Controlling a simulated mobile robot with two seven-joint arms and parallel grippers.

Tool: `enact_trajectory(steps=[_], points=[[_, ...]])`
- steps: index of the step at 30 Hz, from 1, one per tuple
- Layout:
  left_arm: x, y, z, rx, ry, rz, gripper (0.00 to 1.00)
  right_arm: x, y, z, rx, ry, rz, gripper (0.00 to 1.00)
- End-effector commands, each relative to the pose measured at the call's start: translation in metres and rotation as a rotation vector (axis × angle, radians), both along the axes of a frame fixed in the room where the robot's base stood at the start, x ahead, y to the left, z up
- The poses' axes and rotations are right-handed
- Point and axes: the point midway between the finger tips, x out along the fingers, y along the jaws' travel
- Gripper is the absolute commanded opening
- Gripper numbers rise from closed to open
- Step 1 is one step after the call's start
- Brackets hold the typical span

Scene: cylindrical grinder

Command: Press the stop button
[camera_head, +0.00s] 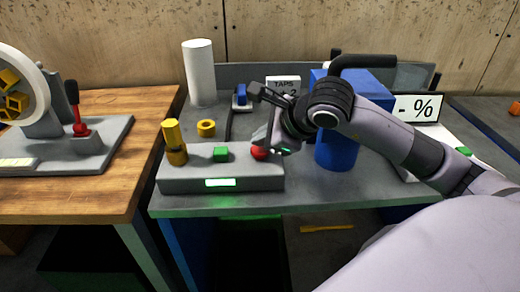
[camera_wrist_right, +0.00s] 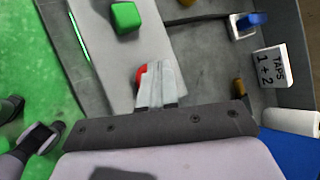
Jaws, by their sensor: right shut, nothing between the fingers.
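The red button (camera_head: 259,153) is on the top of a grey control box (camera_head: 200,184), toward its right end. A green button (camera_head: 220,154) is to its left on the same box. My right gripper (camera_head: 270,143) is shut and empty, with its fingertips at the red button; I cannot tell whether they touch it. In the right wrist view the shut fingers (camera_wrist_right: 157,84) partly cover the red button (camera_wrist_right: 141,74), and the green button (camera_wrist_right: 126,17) is clear of them. My left gripper is not in view.
A lit green display (camera_head: 220,183) is on the box front. A blue machine body (camera_head: 338,148) stands to the right.

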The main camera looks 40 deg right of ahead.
Motion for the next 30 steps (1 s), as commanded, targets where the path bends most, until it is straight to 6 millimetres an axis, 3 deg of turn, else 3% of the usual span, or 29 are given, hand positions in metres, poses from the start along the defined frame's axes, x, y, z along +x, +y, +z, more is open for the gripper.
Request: enact_trajectory(steps=[30], points=[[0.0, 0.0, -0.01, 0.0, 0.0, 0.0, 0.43, 0.0, 0.0, -0.008, -0.001, 0.001, -0.001, 0.0]])
